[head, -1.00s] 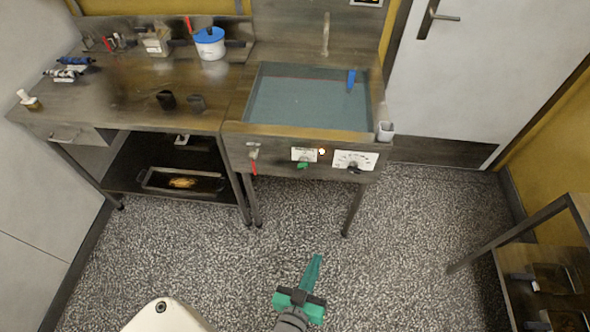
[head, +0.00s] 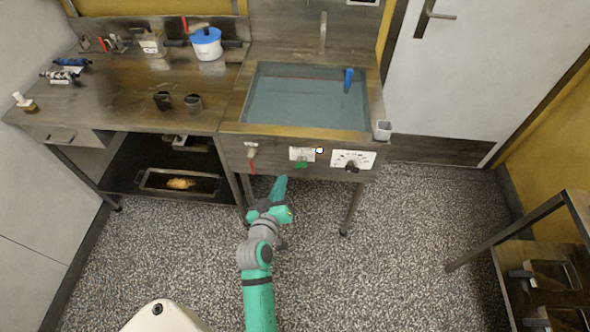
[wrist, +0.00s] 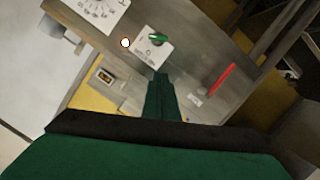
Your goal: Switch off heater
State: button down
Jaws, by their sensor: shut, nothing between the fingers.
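The heater's front panel (head: 280,155) is below the water-filled basin. It carries a green knob (head: 301,164) on a white plate (head: 302,153), a small glowing lamp (head: 320,150) and a white dial plate with a dark knob (head: 352,165). In the wrist view the green knob (wrist: 158,39) lies just beyond my fingertips, with the bright lamp (wrist: 125,42) to its left. My gripper (head: 281,182) is shut and empty, in front of and below the panel, a little left of the green knob. The shut fingers (wrist: 160,80) look apart from the knob.
A red-handled lever (head: 252,166) hangs at the panel's left; it also shows in the wrist view (wrist: 222,80). A blue-lidded pot (head: 207,44) and dark cups stand on the left bench (head: 115,110). A rack (head: 545,250) stands at the right. The floor between is clear.

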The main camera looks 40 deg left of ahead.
jog(key=shift+w+a+r, duration=0.1)
jog(key=shift+a+r, duration=0.05)
jog(key=shift+a, duration=0.1)
